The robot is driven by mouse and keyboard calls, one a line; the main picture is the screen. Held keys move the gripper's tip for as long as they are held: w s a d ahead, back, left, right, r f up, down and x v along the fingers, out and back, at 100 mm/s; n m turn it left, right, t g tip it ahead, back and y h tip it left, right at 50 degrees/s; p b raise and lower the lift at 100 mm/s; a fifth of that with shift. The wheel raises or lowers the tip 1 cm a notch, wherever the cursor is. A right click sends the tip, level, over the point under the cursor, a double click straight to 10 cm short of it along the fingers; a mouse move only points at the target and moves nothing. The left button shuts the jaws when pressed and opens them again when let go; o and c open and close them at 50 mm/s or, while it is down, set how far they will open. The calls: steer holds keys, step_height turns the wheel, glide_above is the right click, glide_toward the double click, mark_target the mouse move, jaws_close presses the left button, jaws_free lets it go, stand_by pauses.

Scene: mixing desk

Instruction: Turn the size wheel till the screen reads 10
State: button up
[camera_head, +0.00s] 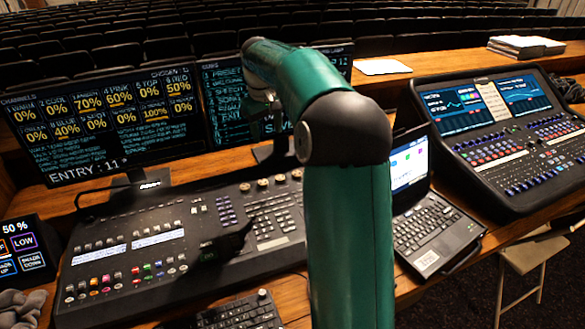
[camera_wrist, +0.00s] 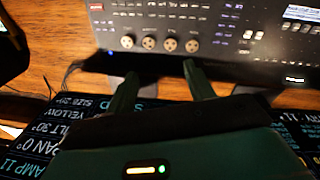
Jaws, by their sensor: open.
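The mixing console (camera_head: 190,215) lies on the desk. A row of several round wheels (camera_wrist: 149,42) sits along its far edge; the row also shows in the head view (camera_head: 262,183). I cannot read which one is the size wheel. The screen (camera_head: 222,108) behind the console is partly covered by my arm. In the wrist view its text (camera_wrist: 72,103) is upside down, and the size line seems to read about 21. My gripper (camera_wrist: 160,70) is open and empty. Its two fingers point towards the wheels, apart from them.
A channels screen (camera_head: 100,115) stands at the left, with ENTRY: 11 on it. A laptop (camera_head: 425,220) and a second console (camera_head: 505,135) are at the right. A small touch panel (camera_head: 22,255) is at the left edge.

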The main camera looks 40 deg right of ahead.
steer(key=w+d+f+y, duration=0.1)
steer(key=d+f, duration=0.2)
steer(key=d, duration=0.3)
steer(key=w+d+f, duration=0.1)
steer(key=d+f, duration=0.3)
steer(key=d, duration=0.2)
steer(key=shift+m+g, duration=0.4)
steer(key=f, duration=1.3)
steer(key=shift+s+a+f, duration=0.15)
steer(key=shift+a+f, duration=0.05)
steer(key=shift+f, duration=0.05)
steer(key=shift+c, duration=0.4)
steer(key=c, duration=0.9)
steer(key=shift+n, duration=0.3)
steer(key=n, duration=0.3)
steer(key=shift+n, duration=2)
